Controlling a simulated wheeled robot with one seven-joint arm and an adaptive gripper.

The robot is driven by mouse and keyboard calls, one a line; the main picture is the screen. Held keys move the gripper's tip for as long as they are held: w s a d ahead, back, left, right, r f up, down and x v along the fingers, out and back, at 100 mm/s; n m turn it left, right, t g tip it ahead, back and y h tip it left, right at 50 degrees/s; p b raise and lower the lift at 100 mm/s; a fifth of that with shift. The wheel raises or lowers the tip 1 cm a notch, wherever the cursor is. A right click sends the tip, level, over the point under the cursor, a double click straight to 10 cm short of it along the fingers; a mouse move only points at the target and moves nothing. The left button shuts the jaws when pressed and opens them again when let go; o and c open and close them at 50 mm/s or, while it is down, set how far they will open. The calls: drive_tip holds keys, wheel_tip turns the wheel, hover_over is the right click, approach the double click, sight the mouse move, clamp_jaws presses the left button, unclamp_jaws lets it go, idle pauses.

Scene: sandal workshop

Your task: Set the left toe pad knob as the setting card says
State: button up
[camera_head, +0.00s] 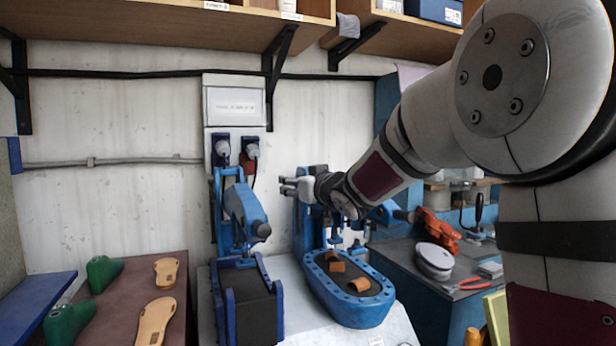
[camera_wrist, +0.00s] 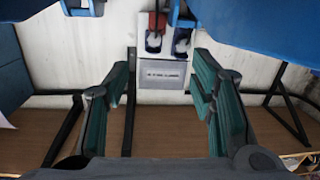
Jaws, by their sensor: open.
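My gripper (camera_head: 284,186) is open and empty, in front of the upper part of a blue press, its fingers pointing left. In the wrist view its green-padded fingers (camera_wrist: 165,100) stand wide apart with nothing between them. The press has a blue oval bed (camera_head: 350,312) holding two orange-brown pieces (camera_head: 360,284). Small blue pads (camera_head: 335,241) hang above the bed. My gripper and arm cover part of the press head, and I cannot pick out the left toe pad knob. A framed card (camera_head: 235,106) hangs on the wall panel; its text is too small to read. It also shows in the wrist view (camera_wrist: 165,77).
A second blue press (camera_head: 247,215) stands left of my gripper, close by. Plugs (camera_head: 223,149) sit below the framed card. Green lasts (camera_head: 70,320) and tan soles (camera_head: 155,320) lie on the left table. Tools (camera_head: 470,284) lie on the right bench. Shelves (camera_head: 150,27) overhang the back wall.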

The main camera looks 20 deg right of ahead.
drive_tip(key=shift+s+d+r+m+g+h+p, duration=0.15)
drive_tip(key=shift+s+r+g+h+p, duration=0.1)
drive_tip(key=shift+s, duration=0.6)
drive_tip(key=shift+s+a+r+m+g+h+p, duration=0.15)
drive_tip(key=shift+s+h, duration=0.1)
drive_tip(key=shift+s, duration=0.55)
drive_tip(key=shift+d, duration=0.1)
drive_tip(key=s+a+f+g, duration=0.3)
drive_tip(key=s+f+g, duration=0.3)
drive_tip(key=s, duration=1.1)
drive_tip(key=s+a+f+m+g, duration=0.15)
drive_tip(key=s+f+g, duration=0.4)
drive_tip(key=s, duration=1.15)
drive_tip(key=s+a+f+g, duration=0.35)
drive_tip(key=s+f, duration=0.45)
drive_tip(key=s, duration=0.8)
wheel_tip(320, 180, up, 15)
drive_tip(key=t+p, duration=0.2)
drive_tip(key=p, duration=1.2)
drive_tip(key=shift+d+t, duration=0.4)
drive_tip(key=shift+w, duration=0.1)
